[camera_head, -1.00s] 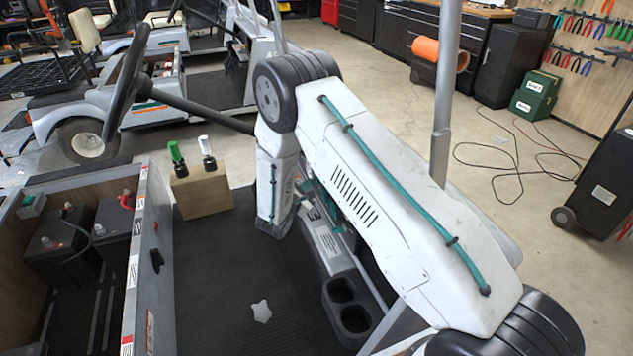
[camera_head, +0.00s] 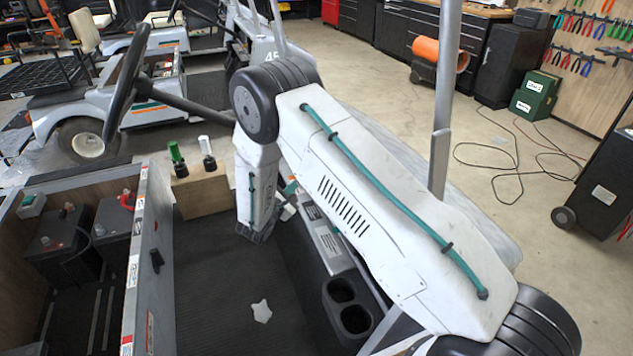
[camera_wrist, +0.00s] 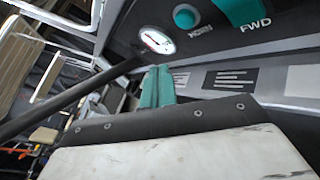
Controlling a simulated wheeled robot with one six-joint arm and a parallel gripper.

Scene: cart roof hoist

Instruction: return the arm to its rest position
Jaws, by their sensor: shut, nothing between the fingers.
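My arm (camera_head: 360,215), white with a teal cable, spans the middle of the head view over the cart's floor. My gripper shows in the wrist view as teal fingers (camera_wrist: 156,88), closed together with nothing between them. In the head view the gripper is mostly hidden behind the arm. In the wrist view the fingers point toward a dark dash panel with a round gauge (camera_wrist: 158,41), a teal horn button (camera_wrist: 186,17) and a teal switch by the FWD label (camera_wrist: 240,10). I cannot tell the exact gap to the panel.
A black steering wheel (camera_head: 122,82) and its column run close to my arm; the column (camera_wrist: 60,98) also crosses the wrist view. A grey post (camera_head: 445,100) rises beside the arm. A wooden block (camera_head: 203,192) holds a green and a white handle. Batteries (camera_head: 65,243) sit at left.

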